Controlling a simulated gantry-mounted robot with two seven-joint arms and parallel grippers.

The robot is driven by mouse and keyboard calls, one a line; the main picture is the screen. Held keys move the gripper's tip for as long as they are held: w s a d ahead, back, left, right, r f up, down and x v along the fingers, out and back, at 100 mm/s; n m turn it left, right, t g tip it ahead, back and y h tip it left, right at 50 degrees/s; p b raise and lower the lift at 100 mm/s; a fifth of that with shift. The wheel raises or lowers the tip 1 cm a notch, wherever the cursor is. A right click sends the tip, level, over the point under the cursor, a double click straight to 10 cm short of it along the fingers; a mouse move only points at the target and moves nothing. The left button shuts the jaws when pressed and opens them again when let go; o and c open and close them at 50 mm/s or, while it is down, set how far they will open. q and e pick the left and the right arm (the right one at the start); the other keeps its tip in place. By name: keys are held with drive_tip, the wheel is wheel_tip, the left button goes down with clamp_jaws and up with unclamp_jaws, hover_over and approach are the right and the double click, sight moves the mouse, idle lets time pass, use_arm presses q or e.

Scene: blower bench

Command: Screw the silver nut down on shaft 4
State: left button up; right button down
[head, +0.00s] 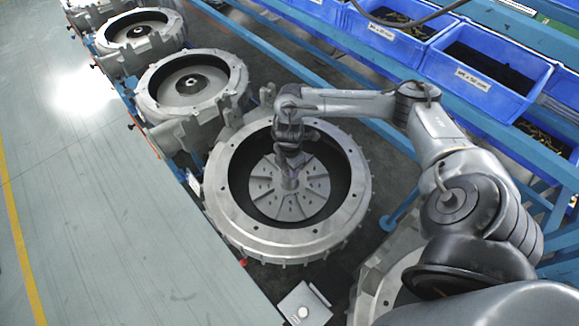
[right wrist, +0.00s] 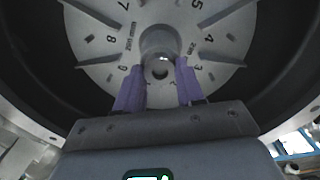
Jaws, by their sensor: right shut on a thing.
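My right gripper (head: 291,170) reaches down into the large round housing (head: 236,225) in the middle of the head view. In the right wrist view its purple fingers (right wrist: 160,75) stand on either side of the silver nut (right wrist: 158,69), shut on it at the shaft's end. The shaft (right wrist: 159,42) rises from the middle of the slotted silver disc (head: 312,186), which carries printed numbers. How far the nut sits along the shaft cannot be told. My left gripper is not in view.
Two similar housings (head: 240,77) (head: 180,22) stand farther back in the row. Blue bins (head: 480,90) line a blue rack at the upper right. A small grey box with a button (head: 303,304) is at the front. The floor at left is clear.

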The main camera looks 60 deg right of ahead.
drive_tip(key=shift+r+m+p, duration=0.1)
drive_tip(key=shift+m+p, duration=0.3)
drive_tip(key=shift+m, duration=0.1)
drive_tip(key=m, duration=0.7)
drive_tip(key=shift+m, duration=0.4)
drive_tip(key=m, duration=1.5)
drive_tip(key=shift+m, duration=0.4)
drive_tip(key=c, duration=1)
unclamp_jaws()
